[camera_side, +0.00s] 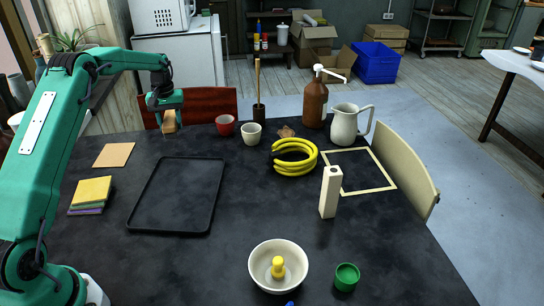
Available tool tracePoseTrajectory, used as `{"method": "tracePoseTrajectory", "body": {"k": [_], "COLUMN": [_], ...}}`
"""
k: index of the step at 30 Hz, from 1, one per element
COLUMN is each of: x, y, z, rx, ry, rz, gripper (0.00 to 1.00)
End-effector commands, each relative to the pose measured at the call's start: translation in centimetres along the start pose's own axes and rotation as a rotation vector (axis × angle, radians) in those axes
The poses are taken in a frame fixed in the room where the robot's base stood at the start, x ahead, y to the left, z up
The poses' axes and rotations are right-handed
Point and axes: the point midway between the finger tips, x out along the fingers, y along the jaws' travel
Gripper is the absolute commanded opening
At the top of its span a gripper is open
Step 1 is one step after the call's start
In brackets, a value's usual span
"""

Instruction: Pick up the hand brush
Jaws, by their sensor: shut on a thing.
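My gripper (168,104) is at the far left part of the dark table, in front of the red-brown chair back. It is shut on a small tan wooden thing, which I take to be the hand brush (170,122). The brush hangs below the fingers and looks held above the table top. Its far side and any bristles are too small or hidden to tell.
Red (225,125) and white (251,133) cups, a yellow coil (294,158), a bottle (315,104) and a jug (345,125) stand to the right.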

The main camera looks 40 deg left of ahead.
Motion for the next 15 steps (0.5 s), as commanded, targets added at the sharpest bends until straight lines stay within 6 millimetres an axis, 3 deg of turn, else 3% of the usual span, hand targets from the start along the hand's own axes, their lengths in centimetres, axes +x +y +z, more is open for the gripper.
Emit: {"method": "tracePoseTrajectory", "body": {"k": [6,15], "x": [-2.5,-4.7], "y": [2.9,5.5], "z": [2.9,5.6], "rx": [0.003,0.001], "ry": [0.003,0.002], "rz": [0.001,0.001], "gripper": [0.19,0.19]}}
